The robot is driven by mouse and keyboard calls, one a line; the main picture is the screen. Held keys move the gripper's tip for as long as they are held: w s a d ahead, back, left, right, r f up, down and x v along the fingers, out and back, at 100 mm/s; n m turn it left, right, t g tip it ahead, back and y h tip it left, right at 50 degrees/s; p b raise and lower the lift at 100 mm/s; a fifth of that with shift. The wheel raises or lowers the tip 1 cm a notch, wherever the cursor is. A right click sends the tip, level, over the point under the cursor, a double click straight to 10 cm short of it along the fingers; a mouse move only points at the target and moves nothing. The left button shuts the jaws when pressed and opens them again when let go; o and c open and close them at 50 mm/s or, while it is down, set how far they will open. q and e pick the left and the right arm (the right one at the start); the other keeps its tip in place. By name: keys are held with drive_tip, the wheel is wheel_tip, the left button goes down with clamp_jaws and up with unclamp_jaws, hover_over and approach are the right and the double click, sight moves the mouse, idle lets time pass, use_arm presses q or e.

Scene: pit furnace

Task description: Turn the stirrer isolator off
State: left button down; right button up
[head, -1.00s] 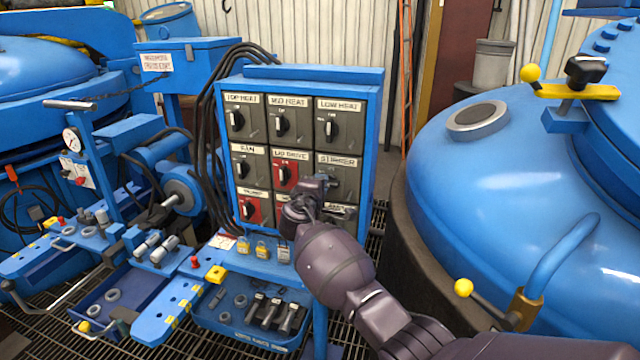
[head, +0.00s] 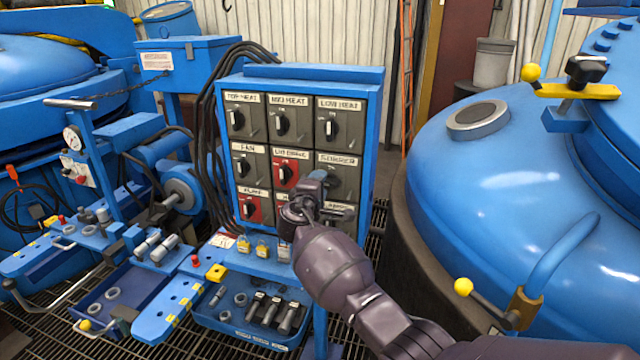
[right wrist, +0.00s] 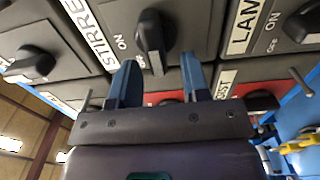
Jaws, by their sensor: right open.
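The stirrer isolator (head: 346,172) is a grey box with a black rotary handle, at the right end of the middle row of a blue-framed switch panel (head: 370,120). My right gripper (head: 318,176) is in front of it and hides part of its face. In the right wrist view the stirrer's black handle (right wrist: 154,38) stands just beyond and between the two blue fingertips of my open gripper (right wrist: 160,72). ON and OFF marks show beside the handle; I cannot tell which it points to. I see no contact. My left gripper is out of view.
Other isolators surround it, including the red lid drive switch (head: 286,172) and the low heat switch (head: 330,125). Padlocks (head: 262,248) stand on a shelf below. A large blue furnace vessel (head: 500,210) is close on the right.

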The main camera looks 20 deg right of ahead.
drive_tip(key=p+v, duration=0.1)
drive_tip(key=v, duration=0.9)
drive_tip(key=a+r+m+t+y, duration=0.2)
drive_tip(key=a+y, duration=0.2)
drive_tip(key=y, duration=0.2)
drive_tip(key=s+d+f+m+g+y, duration=0.1)
drive_tip(key=s+d+f+m+g, duration=0.1)
drive_tip(key=s+d+f, duration=0.3)
drive_tip(key=s+d+f+m+g+y, duration=0.1)
drive_tip(key=s+d+f, duration=0.4)
drive_tip(key=s+f, duration=0.8)
drive_tip(key=s+d+f+m+g+y, duration=0.1)
drive_tip(key=s+d+f+m, duration=0.4)
drive_tip(key=s, duration=1.8)
wheel_tip(320, 180, down, 5)
drive_tip(key=shift+s+d+f+g+y, duration=0.1)
drive_tip(key=shift+s+d+g+y, duration=0.25)
drive_tip(key=shift+g, duration=0.55)
drive_tip(key=shift+d, duration=0.1)
